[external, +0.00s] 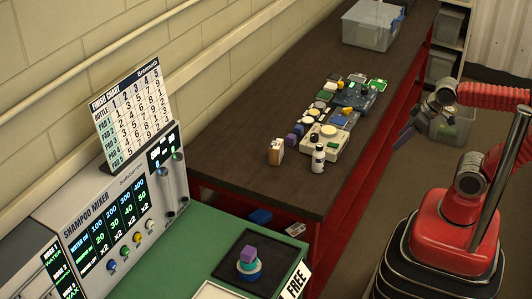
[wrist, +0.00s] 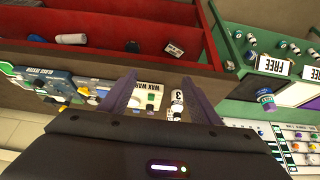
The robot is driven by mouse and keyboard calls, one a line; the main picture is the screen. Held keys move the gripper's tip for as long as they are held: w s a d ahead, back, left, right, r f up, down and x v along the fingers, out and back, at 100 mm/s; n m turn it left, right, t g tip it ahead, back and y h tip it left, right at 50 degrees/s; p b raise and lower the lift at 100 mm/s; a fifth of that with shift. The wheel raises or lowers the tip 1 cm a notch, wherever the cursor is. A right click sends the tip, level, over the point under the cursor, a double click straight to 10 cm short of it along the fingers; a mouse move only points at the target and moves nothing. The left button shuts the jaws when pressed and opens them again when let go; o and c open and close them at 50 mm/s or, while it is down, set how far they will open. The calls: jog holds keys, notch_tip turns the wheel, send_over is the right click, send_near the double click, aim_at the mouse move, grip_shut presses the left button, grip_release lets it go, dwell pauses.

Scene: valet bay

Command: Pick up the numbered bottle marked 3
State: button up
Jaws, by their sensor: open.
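A small white bottle with a dark cap (external: 318,158) stands upright at the near end of the dark bench, beside a cream device. In the wrist view a white bottle marked 3 (wrist: 177,98) shows between my fingers in the picture, beyond them and near the right finger. My gripper (external: 404,136) is off the bench's right edge, well apart from the bottle. In the wrist view its two purple-grey fingers (wrist: 163,80) are spread with nothing held between them. The number is too small to read in the external view.
A green table (external: 195,255) with a black tray (external: 236,276) stands in front.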

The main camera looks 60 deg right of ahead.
jog(key=m+t+y, duration=0.4)
jog(key=m+y, duration=0.6)
jog(key=m, duration=1.7)
send_near(318, 157)
jog(key=s+d, duration=0.2)
jog(key=d, duration=0.2)
jog(key=shift+d+f, duration=0.1)
jog(key=shift+d, duration=0.15)
jog(key=x, duration=0.8)
jog(key=shift+w+a, duration=0.15)
jog(key=shift+w, duration=0.05)
